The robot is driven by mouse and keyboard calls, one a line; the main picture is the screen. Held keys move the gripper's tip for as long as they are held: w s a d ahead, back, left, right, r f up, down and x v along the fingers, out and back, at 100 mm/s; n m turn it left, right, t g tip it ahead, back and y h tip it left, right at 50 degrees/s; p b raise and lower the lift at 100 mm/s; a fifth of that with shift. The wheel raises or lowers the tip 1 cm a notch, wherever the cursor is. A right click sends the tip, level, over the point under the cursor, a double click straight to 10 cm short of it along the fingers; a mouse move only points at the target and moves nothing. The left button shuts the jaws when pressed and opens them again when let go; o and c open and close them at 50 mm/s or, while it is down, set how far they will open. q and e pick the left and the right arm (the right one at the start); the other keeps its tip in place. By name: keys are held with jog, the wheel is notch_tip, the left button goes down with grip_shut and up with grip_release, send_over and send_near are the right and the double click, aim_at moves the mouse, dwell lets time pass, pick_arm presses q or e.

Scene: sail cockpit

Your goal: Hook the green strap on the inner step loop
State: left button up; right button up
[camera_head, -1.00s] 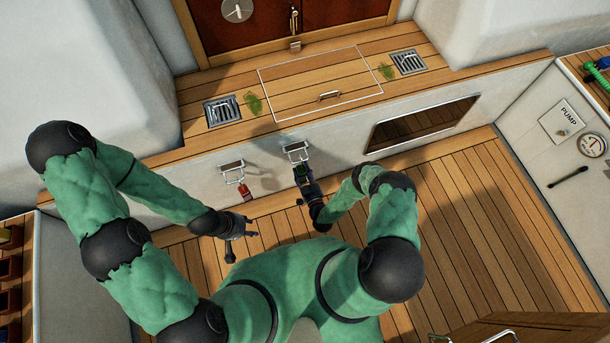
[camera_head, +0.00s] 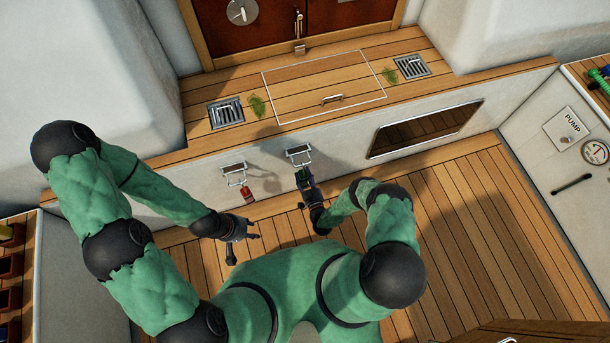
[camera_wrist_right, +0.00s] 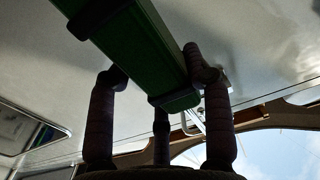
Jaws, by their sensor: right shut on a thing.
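Two metal step loops are on the white wall under the wooden step. The right one (camera_head: 299,155) is just above my right gripper (camera_head: 304,180). The left one (camera_head: 234,172) has a red strap (camera_head: 247,193) hanging below it. My right gripper is shut on the green strap (camera_wrist_right: 140,45), which crosses above its fingers (camera_wrist_right: 160,120) in the right wrist view. A pale loop (camera_wrist_right: 190,122) shows behind the strap's lower end there; I cannot tell whether they touch. My left gripper (camera_head: 254,229) is open and empty, below the red strap.
The wooden step (camera_head: 200,150) has two drain grates (camera_head: 226,112) and a closed hatch (camera_head: 325,86). A dark window panel (camera_head: 425,128) is to the right of the loops. The plank floor (camera_head: 450,220) is clear at the right. A pump panel (camera_head: 565,130) is on the right wall.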

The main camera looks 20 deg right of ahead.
jog(key=o, duration=1.5)
jog(key=s, duration=1.2)
jog(key=shift+d, duration=0.25)
jog(key=shift+w, duration=0.1)
